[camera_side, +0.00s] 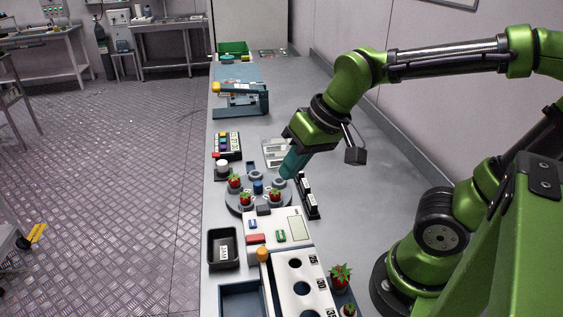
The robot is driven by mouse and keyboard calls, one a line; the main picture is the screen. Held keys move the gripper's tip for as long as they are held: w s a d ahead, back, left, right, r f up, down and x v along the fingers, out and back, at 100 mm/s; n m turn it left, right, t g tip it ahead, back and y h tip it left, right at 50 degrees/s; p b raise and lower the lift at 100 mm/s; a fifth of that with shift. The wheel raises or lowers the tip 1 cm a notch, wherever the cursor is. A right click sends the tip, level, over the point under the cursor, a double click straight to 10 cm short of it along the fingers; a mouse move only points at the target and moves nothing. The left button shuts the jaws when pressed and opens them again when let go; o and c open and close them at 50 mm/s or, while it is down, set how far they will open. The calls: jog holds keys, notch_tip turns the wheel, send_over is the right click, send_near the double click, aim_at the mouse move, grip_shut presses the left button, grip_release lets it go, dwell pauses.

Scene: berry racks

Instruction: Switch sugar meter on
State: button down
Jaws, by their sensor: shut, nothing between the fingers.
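A white device (267,241) with a pale display panel (296,228), a green switch or button (281,236), a red block (256,239) and a small blue part (253,224) stands in front of the round rack; it looks like the sugar meter. Whether it is on cannot be told at this size. My gripper (287,174) points down above the right rear side of the rack, beyond the device and apart from it. Its teal fingers are shut with nothing visible between them.
The round grey rack (232,207) holds several strawberries. A black tray (222,248) stands left of the device. A white panel with round holes (293,285) and a strawberry (340,274) lie nearer. A teal stand (240,101) is farther back. The bench is clear at right rear.

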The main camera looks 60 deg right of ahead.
jog(key=w+a+f+m+g+h, duration=0.2)
jog(key=w+a+m+g, duration=0.2)
jog(key=w, duration=0.3)
jog(key=shift+w+a+f+m+g, duration=0.2)
jog(key=shift+a+m+g, duration=0.1)
jog(key=shift+m+g, duration=0.4)
send_near(251, 237)
notch_tip(251, 237, down, 7)
jog(key=shift+s+a+r, duration=0.1)
jog(key=shift+a, duration=0.05)
jog(key=shift+f, duration=0.25)
